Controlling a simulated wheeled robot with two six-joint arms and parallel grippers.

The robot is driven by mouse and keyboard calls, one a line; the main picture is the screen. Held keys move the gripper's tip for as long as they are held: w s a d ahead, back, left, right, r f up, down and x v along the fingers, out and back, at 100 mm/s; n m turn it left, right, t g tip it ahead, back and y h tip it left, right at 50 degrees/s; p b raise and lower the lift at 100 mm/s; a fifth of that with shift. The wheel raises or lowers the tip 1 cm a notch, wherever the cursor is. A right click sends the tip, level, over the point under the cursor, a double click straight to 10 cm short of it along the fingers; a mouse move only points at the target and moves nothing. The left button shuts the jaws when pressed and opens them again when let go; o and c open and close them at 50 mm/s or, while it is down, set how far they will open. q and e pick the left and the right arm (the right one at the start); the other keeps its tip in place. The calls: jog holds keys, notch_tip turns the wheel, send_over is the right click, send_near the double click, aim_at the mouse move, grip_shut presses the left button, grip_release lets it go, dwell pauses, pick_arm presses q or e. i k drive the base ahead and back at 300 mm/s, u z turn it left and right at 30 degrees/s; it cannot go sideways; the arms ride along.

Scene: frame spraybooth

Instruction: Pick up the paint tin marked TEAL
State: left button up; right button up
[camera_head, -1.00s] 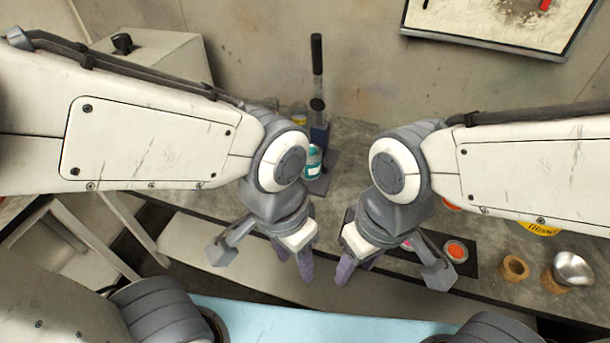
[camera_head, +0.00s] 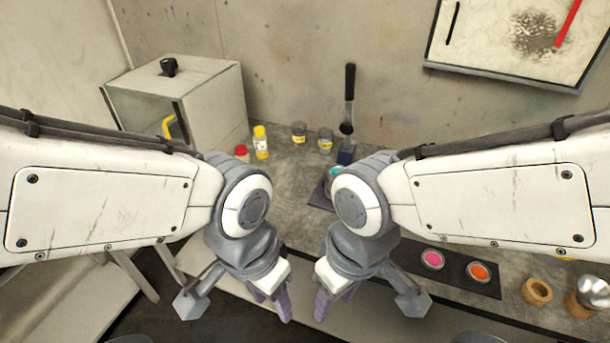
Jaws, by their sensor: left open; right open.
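A teal-coloured tin (camera_head: 336,171) shows in small part on the bench, beside a dark upright-handled tool. Most of the tin is hidden behind my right arm, and no marking on it can be read. My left gripper (camera_head: 273,299) is open and empty, low in the picture in front of the bench. My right gripper (camera_head: 334,299) is open and empty just to its right. Both grippers are apart from the tin.
The handled tool (camera_head: 348,100) rises behind the tin. Jars (camera_head: 299,133) and a yellow bottle (camera_head: 261,141) stand along the wall, right of a pale cabinet (camera_head: 215,95). A pink tin (camera_head: 433,259) and an orange tin (camera_head: 479,271) sit right of my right gripper, near cork rings (camera_head: 537,291).

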aim_at(329, 180)
jog(key=u, duration=0.1)
jog(key=i, duration=0.95)
jog(key=z, duration=0.45)
